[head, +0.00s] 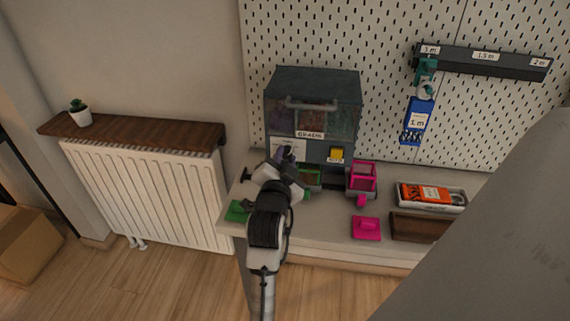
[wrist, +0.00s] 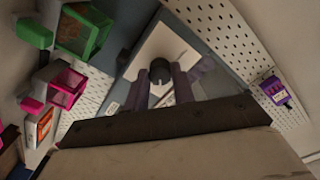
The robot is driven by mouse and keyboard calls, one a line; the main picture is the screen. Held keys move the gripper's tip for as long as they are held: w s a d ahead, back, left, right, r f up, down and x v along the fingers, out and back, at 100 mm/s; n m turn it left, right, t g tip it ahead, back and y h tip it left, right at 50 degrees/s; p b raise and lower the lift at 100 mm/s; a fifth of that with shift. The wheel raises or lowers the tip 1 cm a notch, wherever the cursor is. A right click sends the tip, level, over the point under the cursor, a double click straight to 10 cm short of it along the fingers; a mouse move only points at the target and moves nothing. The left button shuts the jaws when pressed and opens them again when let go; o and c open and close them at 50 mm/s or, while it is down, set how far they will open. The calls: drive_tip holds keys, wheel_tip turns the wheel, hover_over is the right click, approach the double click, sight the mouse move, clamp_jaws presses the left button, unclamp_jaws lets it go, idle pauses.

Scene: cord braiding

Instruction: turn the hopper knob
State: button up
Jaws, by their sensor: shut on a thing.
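The hopper (head: 313,88) is a dark grey cabinet labelled "GRAIN", with a clear front, against the pegboard at the back of the bench. Its knob (wrist: 160,68) is a round black knob on a pale plate in the wrist view. My gripper (wrist: 161,80) has its two purple fingers on either side of the knob and is shut on it.
A green open container (head: 311,178) sits under the hopper, beside a pink one (head: 362,178). Green (head: 237,211) and pink (head: 366,229) lids lie on the bench.

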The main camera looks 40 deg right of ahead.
drive_tip(key=shift+m+b, duration=0.35)
drive_tip(key=shift+m, duration=0.45)
drive_tip(key=o, duration=1)
drive_tip(key=shift+a, duration=0.1)
